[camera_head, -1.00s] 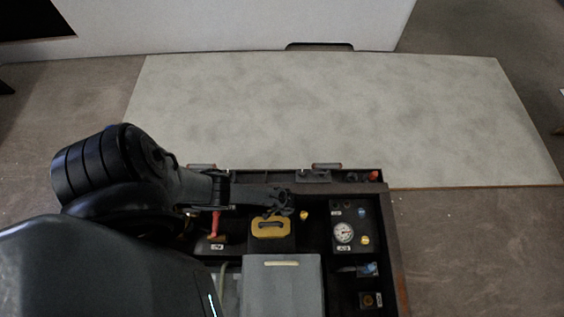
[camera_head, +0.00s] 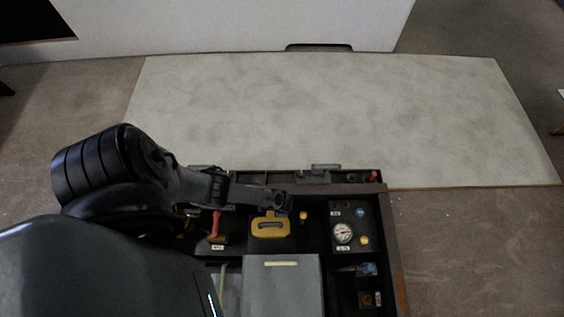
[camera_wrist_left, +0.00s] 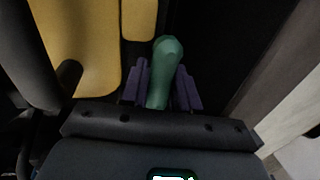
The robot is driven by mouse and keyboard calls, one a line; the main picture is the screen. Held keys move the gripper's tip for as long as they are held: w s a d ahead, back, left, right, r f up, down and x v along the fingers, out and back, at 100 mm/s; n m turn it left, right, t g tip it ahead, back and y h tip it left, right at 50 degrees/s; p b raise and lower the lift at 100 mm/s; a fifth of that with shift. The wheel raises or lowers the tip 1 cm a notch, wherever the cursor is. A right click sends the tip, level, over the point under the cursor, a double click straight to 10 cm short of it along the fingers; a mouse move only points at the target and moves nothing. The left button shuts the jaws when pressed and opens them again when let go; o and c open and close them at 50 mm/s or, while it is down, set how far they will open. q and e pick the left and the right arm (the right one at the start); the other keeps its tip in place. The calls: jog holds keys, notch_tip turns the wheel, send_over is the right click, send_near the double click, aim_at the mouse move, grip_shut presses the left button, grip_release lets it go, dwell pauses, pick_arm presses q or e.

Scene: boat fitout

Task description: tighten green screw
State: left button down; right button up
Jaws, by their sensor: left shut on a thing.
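The green screw (camera_wrist_left: 167,60) shows in the left wrist view as a rounded green handle standing between the purple fingers of my left gripper (camera_wrist_left: 162,92). The gripper is shut on it, with its rounded end clear of the fingers. In the head view my left gripper (camera_head: 284,200) is at the back of the dark box, just behind and right of the yellow handle piece. The green screw cannot be made out there, and its lower end is hidden. My right gripper is not in view.
The yellow handle piece (camera_head: 269,219) is close to the gripper. A red-handled lever (camera_head: 215,224) stands left of it. A yellow knob (camera_head: 304,215) and a gauge panel (camera_head: 343,234) are to the right. A grey lid (camera_head: 282,288) lies in front. A pale board (camera_head: 330,115) lies behind.

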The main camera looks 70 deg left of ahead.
pick_arm(q)
jog(key=c, duration=0.9)
grip_release()
jog(key=shift+c, duration=0.2)
jog(key=shift+s+d+r+p, duration=0.1)
jog(key=shift+r+p, duration=0.55)
notch_tip(320, 180, up, 9)
jog(key=d+p, duration=0.1)
jog(key=p, duration=0.7)
jog(key=shift+s+d+r, duration=0.15)
jog(key=shift+s+d, duration=0.25)
